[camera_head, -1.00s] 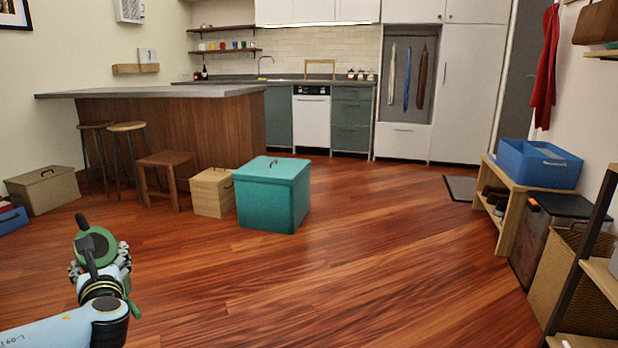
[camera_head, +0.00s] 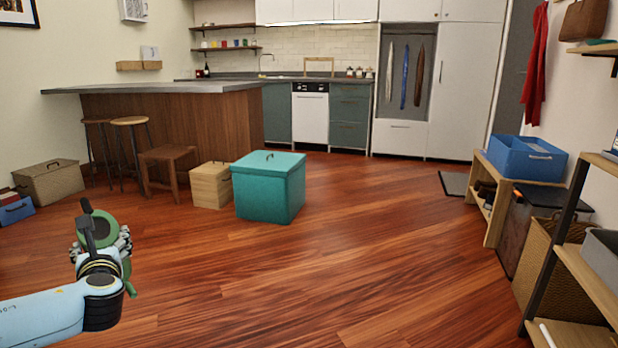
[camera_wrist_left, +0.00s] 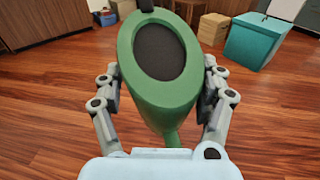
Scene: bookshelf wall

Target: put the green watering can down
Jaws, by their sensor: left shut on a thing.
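The green watering can (camera_head: 103,232) is at the lower left of the head view, held up in front of the open floor. In the left wrist view the can (camera_wrist_left: 160,95) fills the middle, with its dark round opening facing the camera. My left gripper (camera_head: 122,243) is shut on it, with a grey finger on each side of the green body in the wrist view. The left wrist and part of the can's body hide each other in the head view. My right gripper is in neither view.
A teal lidded box (camera_head: 268,188) and a wooden box (camera_head: 211,186) stand on the floor ahead. Stools (camera_head: 131,122) line the kitchen counter (camera_head: 160,88). Shelving (camera_head: 570,262) and a blue bin (camera_head: 527,158) are along the right. The middle floor is clear.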

